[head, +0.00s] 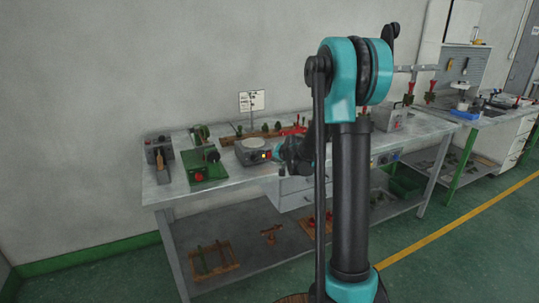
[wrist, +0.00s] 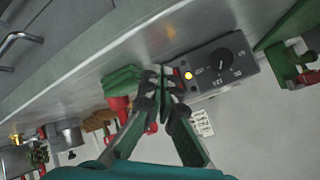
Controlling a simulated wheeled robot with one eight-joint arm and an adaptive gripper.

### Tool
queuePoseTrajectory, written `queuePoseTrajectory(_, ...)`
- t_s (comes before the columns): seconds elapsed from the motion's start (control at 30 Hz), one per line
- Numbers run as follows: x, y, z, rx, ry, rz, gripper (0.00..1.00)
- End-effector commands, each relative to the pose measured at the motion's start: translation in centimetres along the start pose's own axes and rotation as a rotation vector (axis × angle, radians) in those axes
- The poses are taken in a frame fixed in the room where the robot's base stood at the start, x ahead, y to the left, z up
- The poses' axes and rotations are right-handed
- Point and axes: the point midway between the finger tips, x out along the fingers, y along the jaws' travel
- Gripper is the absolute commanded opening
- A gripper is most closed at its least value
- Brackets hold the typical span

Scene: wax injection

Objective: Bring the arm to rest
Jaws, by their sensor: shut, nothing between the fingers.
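My gripper (wrist: 163,75) shows in the wrist view with its fingertips together and nothing between them. It is over the workbench, beside a grey control box (wrist: 221,62) with a black dial and a lit yellow lamp. In the head view my arm stands in front of the bench and bends down towards the same box (head: 252,153). The gripper's fingers are hard to make out there, partly hidden by my arm.
The metal workbench (head: 228,177) holds green machines (head: 206,168) at left and a grey box (head: 388,117) at right. Red and green items (wrist: 121,84) lie close to the gripper. A lower shelf (head: 250,250) carries wooden racks. The green floor at right is clear.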

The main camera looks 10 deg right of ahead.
Motion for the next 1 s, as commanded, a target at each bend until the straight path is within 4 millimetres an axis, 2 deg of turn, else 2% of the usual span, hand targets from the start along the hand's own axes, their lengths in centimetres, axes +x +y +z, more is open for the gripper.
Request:
queuePoseTrajectory(0.2,-1.3,1.0,1.0,0.001,0.0,0.0,0.0)
queuePoseTrajectory(0.57,-1.6,1.1,1.2,-0.001,-0.001,0.0,0.0)
queuePoseTrajectory(0.67,-2.5,1.3,1.8,-0.016,-0.012,0.009,0.0)
queuePoseTrajectory(0.77,-4.7,1.8,3.4,-0.05,-0.043,0.03,0.0)
queuePoseTrajectory(1.0,-12.7,4.8,10.3,-0.187,-0.166,0.116,0.0)
